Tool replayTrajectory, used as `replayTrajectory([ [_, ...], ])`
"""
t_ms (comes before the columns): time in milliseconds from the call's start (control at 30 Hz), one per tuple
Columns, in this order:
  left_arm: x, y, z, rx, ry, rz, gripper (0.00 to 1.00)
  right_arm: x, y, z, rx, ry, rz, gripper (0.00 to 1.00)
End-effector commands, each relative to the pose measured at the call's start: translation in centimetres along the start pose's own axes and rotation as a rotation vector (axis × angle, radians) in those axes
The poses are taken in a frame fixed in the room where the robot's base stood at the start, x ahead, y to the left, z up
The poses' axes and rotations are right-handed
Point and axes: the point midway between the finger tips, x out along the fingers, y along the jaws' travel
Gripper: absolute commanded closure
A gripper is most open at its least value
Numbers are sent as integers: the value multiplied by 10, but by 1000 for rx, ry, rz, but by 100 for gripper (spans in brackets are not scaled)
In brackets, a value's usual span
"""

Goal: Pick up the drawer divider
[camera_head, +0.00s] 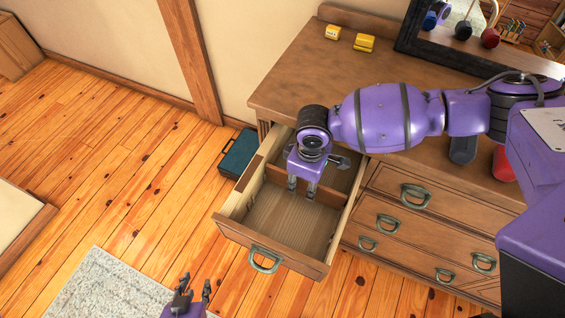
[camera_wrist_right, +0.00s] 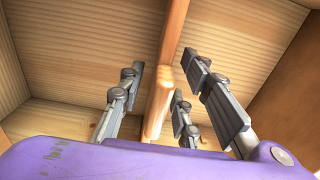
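The drawer divider (camera_head: 275,175) is a thin reddish-brown board standing across the inside of the open drawer (camera_head: 232,230). In the right wrist view the divider (camera_wrist_right: 161,100) runs upward between my right gripper's fingers. My right gripper (camera_head: 302,191) points down into the drawer over the divider and hides its middle in the head view. Its fingers (camera_wrist_right: 165,85) are apart on either side of the divider, with gaps showing at their tips. My left gripper (camera_head: 194,290) is open and empty, low in front of the drawer.
The dresser (camera_head: 290,85) bears yellow blocks (camera_head: 364,43), a mirror (camera_head: 412,40) and a red object (camera_head: 503,165) near my right arm. A teal case (camera_head: 238,152) is on the floor beside the drawer. A pale rug (camera_head: 100,285) lies at the lower left.

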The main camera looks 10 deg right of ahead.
Motion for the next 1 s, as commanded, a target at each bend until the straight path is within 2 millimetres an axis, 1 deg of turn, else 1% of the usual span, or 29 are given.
replayTrajectory([
  [33, 0, 0, 0, 0, 0, 0, 70, 10, 1, 1, 1, -4, -1, 69],
  [100, 1, 0, 1, 0, -1, -1, 70, 20, 0, 1, 0, -3, -4, 69],
  [200, 1, 0, 2, 1, -1, -1, 70, 28, 0, 1, 0, -1, -2, 69],
  [467, 1, 0, 1, 1, -1, -1, 70, 29, 1, 1, 0, 0, -1, 69],
  [700, 1, 0, 1, 0, -1, -1, 70, 29, 1, 1, 0, -1, -1, 100],
  [1000, 1, 0, 1, 0, 0, -1, 70, 29, 1, 1, 0, 0, -1, 100],
])
